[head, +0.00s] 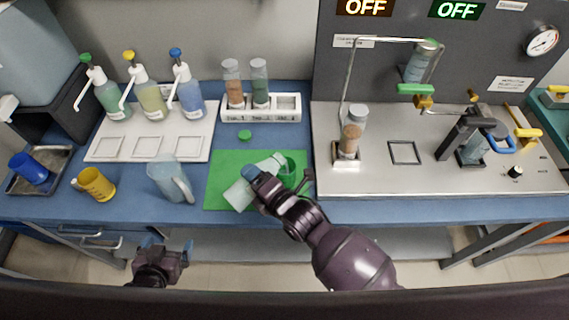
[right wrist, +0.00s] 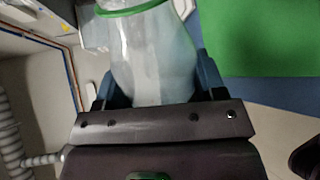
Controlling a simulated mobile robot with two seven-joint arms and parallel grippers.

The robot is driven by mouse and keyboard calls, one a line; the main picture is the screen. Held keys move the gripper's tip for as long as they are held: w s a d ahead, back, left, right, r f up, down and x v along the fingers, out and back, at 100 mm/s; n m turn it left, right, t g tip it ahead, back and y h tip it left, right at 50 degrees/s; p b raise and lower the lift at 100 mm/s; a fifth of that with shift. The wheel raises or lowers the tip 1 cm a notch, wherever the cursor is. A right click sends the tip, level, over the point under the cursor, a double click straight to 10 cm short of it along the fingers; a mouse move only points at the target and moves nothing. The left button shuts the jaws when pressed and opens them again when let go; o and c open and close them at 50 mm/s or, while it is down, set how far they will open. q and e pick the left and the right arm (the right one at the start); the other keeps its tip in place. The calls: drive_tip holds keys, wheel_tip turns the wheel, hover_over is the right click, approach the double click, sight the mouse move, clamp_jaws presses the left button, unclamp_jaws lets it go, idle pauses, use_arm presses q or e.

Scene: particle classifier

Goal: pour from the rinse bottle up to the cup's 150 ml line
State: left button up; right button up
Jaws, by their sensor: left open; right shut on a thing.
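The rinse bottle (head: 240,194), pale and translucent, is tilted over the green mat (head: 228,164), its upper end toward the upper right, beside the cup. My right gripper (head: 262,180) is shut on it; in the right wrist view the bottle (right wrist: 150,50) sits between the blue fingers, with a green ring near its top. The cup (head: 289,168) looks clear with a green tint and stands on the mat's right part, partly hidden by bottle and gripper. Its 150 ml line, its level and any stream cannot be made out. My left gripper (head: 152,248) is open and empty before the table's front edge.
A clear pitcher (head: 168,180) and a yellow mug (head: 95,184) stand left of the mat. A green cap (head: 244,134) lies behind it. Pump bottles (head: 148,98) and a white vial rack (head: 262,114) stand at the back. A steel apparatus plate (head: 440,175) is at right.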

drive_tip(key=shift+r+m, duration=0.4)
idle(1.4)
